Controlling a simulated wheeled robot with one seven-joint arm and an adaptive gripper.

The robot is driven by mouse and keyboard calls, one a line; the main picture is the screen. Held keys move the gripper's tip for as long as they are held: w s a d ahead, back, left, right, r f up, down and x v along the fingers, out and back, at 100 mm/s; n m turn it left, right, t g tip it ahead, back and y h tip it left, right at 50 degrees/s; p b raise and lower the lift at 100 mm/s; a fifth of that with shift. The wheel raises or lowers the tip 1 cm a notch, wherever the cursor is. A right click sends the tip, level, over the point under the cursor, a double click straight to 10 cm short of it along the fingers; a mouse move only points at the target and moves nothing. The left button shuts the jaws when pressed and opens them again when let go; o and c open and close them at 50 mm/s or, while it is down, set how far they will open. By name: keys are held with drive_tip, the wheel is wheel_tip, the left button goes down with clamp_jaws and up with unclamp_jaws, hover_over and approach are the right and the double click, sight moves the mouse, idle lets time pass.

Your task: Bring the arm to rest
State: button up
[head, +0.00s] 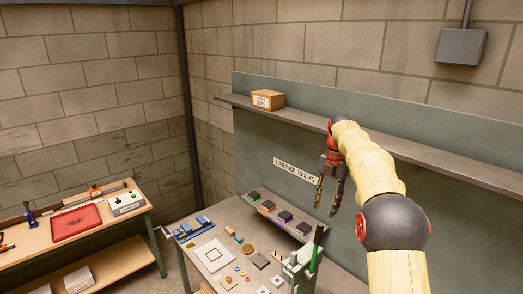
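My gripper (328,197) hangs at the end of my yellow arm, right of the middle in the head view. Its fingers point down above the back of the grey workbench (204,224). A gap shows between the fingertips, and I see nothing held in it. The fly press (301,265), with a green upright part, stands at the front right of the bench, below my gripper and apart from it.
A shelf (220,98) with a cardboard box (267,99) runs along the back panel behind my arm. A wooden table (33,240) with a red tray (76,222) stands at the left.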

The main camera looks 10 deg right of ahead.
drive_tip(key=s+a+f+m+t+b, duration=0.1)
drive_tip(key=s+a+f+m+b, duration=0.2)
drive_tip(key=s+m+b, duration=0.3)
drive_tip(key=s+a+f+m+t+h+b, duration=0.1)
drive_tip(key=s+a+f+m+b, duration=0.15)
drive_tip(key=s+b, duration=0.45)
drive_tip(key=s+a+f+m+t+b, duration=0.25)
drive_tip(key=s+m+b, duration=0.25)
drive_tip(key=s, duration=0.3)
drive_tip(key=s+a+f+m+t+b, duration=0.1)
drive_tip(key=s+f+m+b, duration=0.5)
drive_tip(key=s+f, duration=0.4)
drive_tip(key=s+a+f+m+t+b, duration=0.1)
drive_tip(key=s+f+m+b, duration=0.6)
drive_tip(key=f, duration=0.8)
drive_tip(key=s+b, duration=0.2)
drive_tip(key=s, duration=0.2)
drive_tip(key=shift+s+a+f, duration=0.15)
drive_tip(key=shift+a+f, duration=0.15)
drive_tip(key=shift+a, duration=0.05)
